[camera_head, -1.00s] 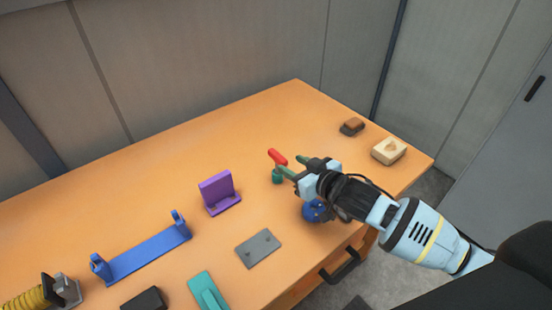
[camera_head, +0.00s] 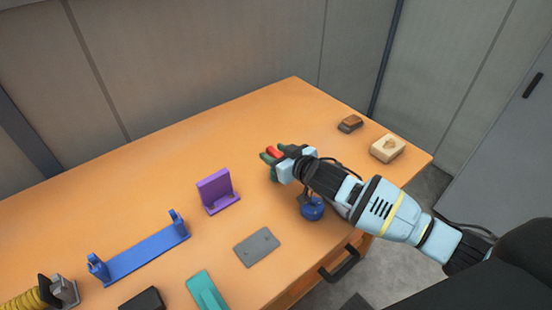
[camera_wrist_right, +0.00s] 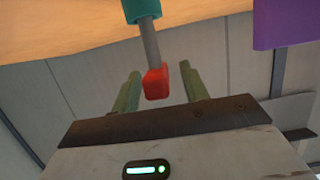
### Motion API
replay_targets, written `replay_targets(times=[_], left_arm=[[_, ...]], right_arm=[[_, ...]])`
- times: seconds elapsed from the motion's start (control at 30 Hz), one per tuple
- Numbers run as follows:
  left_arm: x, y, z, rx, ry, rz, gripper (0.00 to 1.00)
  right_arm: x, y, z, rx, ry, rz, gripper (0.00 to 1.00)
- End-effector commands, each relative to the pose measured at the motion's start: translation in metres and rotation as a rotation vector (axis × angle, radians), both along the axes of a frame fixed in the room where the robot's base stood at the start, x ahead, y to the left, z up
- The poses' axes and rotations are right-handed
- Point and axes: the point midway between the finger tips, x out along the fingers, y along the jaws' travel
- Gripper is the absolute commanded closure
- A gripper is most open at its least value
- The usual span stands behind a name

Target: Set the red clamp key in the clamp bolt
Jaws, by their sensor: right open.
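The red clamp key (camera_head: 273,153) stands upright on the table, with its grey shaft in a small teal-green holder (camera_head: 272,174). My right gripper (camera_head: 276,155) is open with its green fingers on either side of the red head. In the right wrist view, the red head (camera_wrist_right: 157,83) sits between the two spread fingers (camera_wrist_right: 160,70), with a gap on both sides. The shaft runs from it into the teal holder (camera_wrist_right: 142,8). I cannot make out the clamp bolt for certain. My left gripper is not in view.
A blue round object (camera_head: 313,209) stands below my right wrist. A purple bracket (camera_head: 216,190), a grey plate (camera_head: 257,247) and a blue cradle (camera_head: 145,255) lie to the left. A brown block (camera_head: 350,124) and a beige block (camera_head: 388,148) lie at the right. The table's back is clear.

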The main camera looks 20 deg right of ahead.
Motion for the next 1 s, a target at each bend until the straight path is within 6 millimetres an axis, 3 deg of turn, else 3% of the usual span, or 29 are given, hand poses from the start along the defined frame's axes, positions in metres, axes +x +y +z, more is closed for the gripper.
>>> replay_targets(times=[0.13,0.47,0.77,1.0], left_arm=[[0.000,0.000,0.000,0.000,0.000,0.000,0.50],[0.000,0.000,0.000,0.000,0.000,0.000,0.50],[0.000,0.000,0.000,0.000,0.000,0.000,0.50],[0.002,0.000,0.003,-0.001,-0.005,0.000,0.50]], right_arm=[[0.000,0.000,0.000,0.000,0.000,0.000,0.57],[0.000,0.000,0.000,0.000,0.000,0.000,1.00],[0.000,0.000,0.001,0.000,-0.001,0.000,1.00],[0.000,0.000,0.018,0.002,-0.003,0.000,1.00]])
